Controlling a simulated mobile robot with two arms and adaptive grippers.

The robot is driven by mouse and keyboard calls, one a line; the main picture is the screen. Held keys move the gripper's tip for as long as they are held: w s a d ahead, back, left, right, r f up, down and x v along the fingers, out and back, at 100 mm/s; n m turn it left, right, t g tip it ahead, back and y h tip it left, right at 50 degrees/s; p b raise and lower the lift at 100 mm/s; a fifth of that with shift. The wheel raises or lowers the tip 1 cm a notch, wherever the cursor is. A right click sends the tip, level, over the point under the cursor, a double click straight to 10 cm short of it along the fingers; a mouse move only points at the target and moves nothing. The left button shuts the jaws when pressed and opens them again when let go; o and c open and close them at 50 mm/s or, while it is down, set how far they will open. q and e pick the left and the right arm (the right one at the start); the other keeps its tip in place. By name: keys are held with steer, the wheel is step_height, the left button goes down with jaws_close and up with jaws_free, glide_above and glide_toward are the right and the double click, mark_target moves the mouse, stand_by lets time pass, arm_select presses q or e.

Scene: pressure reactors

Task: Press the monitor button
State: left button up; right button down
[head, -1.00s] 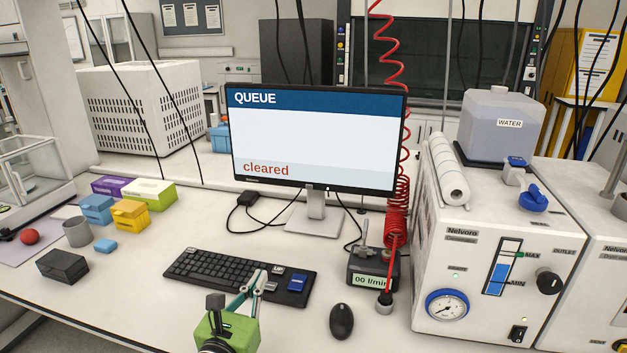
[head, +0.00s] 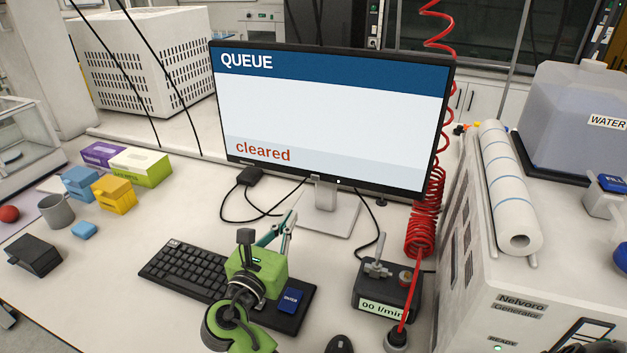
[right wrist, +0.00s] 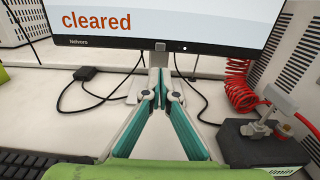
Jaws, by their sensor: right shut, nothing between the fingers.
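The monitor (head: 330,120) stands on the bench and shows "QUEUE" and "cleared". A small white dot, which looks like the monitor button (head: 338,181), is on its lower bezel; it also shows in the right wrist view (right wrist: 185,48). My right gripper (head: 287,216) is above the keyboard, in front of the monitor and below and left of the button. Its teal fingers are shut and empty, pointing toward the monitor stand in the right wrist view (right wrist: 159,72). The fingertips look apart from the monitor. My left gripper is not in view.
The keyboard (head: 190,272) lies under my right gripper. A flow meter box (head: 385,290) and red coiled hose (head: 424,232) stand right of the monitor stand (head: 325,215). Black cables (head: 245,210) lie behind. Colored boxes (head: 140,167) sit at left.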

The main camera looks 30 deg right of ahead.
mark_target(314, 178)
steer(key=p+x, duration=0.3)
steer(key=x, duration=1)
steer(key=shift+d, duration=0.1)
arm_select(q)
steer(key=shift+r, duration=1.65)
arm_select(e)
steer(key=shift+w+d, duration=0.25)
steer(key=shift+w, duration=0.1)
